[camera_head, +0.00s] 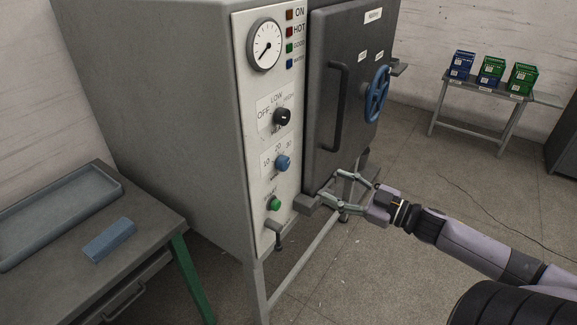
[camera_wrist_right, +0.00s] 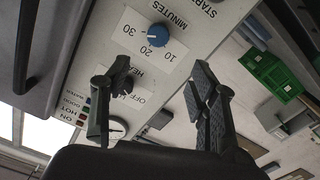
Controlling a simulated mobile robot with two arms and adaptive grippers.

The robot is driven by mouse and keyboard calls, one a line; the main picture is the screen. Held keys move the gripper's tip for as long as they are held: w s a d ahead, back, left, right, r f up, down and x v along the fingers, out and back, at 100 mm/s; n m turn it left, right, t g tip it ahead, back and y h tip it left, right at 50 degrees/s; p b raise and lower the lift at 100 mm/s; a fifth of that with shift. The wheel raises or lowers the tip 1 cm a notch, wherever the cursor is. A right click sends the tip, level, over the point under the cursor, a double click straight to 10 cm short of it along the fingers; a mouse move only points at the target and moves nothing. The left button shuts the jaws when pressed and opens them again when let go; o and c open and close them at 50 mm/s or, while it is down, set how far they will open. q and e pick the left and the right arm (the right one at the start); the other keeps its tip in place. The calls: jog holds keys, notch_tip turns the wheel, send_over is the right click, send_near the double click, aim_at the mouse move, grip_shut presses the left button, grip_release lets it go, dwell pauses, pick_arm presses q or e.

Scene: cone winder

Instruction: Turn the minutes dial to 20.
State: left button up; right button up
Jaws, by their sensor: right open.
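The minutes dial (camera_head: 283,163) is a small blue knob on the machine's pale control panel (camera_head: 252,137), with 10, 20 and 30 printed around it. It also shows in the right wrist view (camera_wrist_right: 157,35), beyond the fingertips; its pointer is too small to read. My right gripper (camera_head: 335,190) is open and empty, to the right of and slightly lower than the dial in the head view. In the right wrist view the two spread fingers (camera_wrist_right: 160,66) are apart from the dial. My left gripper is not in view.
The black heat knob (camera_head: 282,117) sits above the dial, and the green start button (camera_head: 274,204) below. The dark door has a long handle (camera_head: 338,107) and a blue handwheel (camera_head: 377,94). A table with a blue block (camera_head: 109,240) stands left; crates (camera_head: 491,71) stand back right.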

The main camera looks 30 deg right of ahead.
aim_at(287, 165)
jog(key=p+x, duration=0.1)
jog(key=x, duration=1.4)
jog(key=shift+w+d+f, duration=0.1)
jog(key=shift+w+d, duration=0.05)
jog(key=shift+w, duration=0.05)
jog(key=shift+c, duration=0.3)
jog(key=c, duration=1.1)
